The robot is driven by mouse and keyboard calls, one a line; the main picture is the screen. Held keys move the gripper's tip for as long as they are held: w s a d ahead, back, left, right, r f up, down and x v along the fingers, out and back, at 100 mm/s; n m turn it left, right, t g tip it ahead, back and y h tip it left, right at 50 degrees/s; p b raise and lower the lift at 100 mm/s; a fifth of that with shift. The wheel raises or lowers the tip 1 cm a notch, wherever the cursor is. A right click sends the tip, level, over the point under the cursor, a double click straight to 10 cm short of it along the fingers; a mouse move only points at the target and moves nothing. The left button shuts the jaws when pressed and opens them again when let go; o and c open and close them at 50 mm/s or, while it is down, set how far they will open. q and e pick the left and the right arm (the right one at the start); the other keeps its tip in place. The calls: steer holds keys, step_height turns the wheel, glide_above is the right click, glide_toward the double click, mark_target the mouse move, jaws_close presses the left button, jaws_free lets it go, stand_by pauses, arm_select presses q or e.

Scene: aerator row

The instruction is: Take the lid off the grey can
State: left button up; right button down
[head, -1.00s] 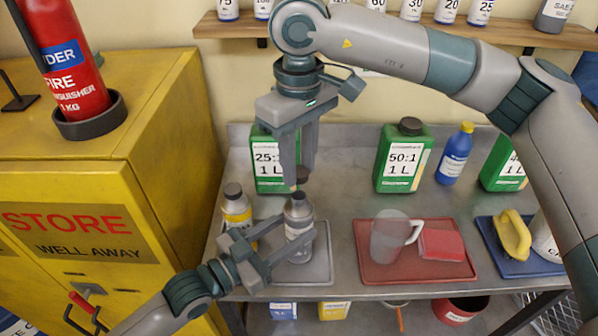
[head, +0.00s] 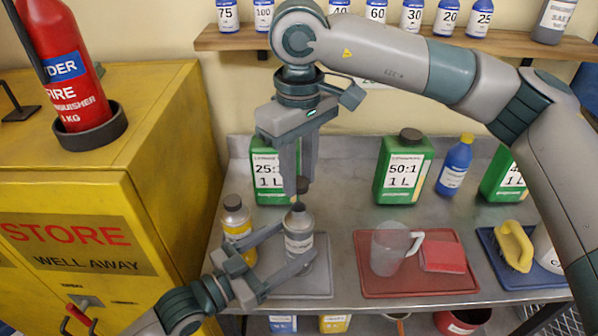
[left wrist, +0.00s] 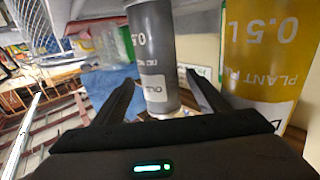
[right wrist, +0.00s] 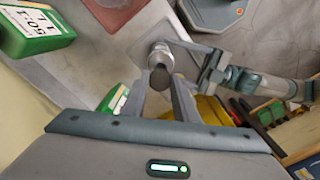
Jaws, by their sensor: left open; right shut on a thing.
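The grey can (head: 298,238) stands upright on a grey tray (head: 315,285), with a dark top and a pale label. My right gripper (head: 302,186) is above it, fingers pointing down, shut on the dark lid (head: 302,184). The lid appears apart from the can, a little above its top. In the right wrist view the lid (right wrist: 161,79) sits between the fingertips, with the can (right wrist: 160,50) beyond. My left gripper (head: 292,245) is open at the can, coming from the lower left.
A yellow bottle (head: 237,222) with a grey cap stands close left of the can. Green jugs (head: 403,168) and a blue bottle (head: 455,165) stand behind. A red tray (head: 375,280) with a jug (head: 388,250) lies to the right. The yellow cabinet (head: 150,150) bounds the left.

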mark_target(298, 183)
step_height(298, 183, down, 3)
steer(key=b, duration=0.2)
steer(key=shift+r+b, duration=0.1)
steer(key=shift+b, duration=0.2)
arm_select(q)
steer(key=v, duration=1.1)
steer(key=shift+r, duration=0.1)
steer(key=shift+a, duration=0.1)
arm_select(e)
steer(key=shift+s+a, duration=0.1)
steer(key=shift+a, duration=0.05)
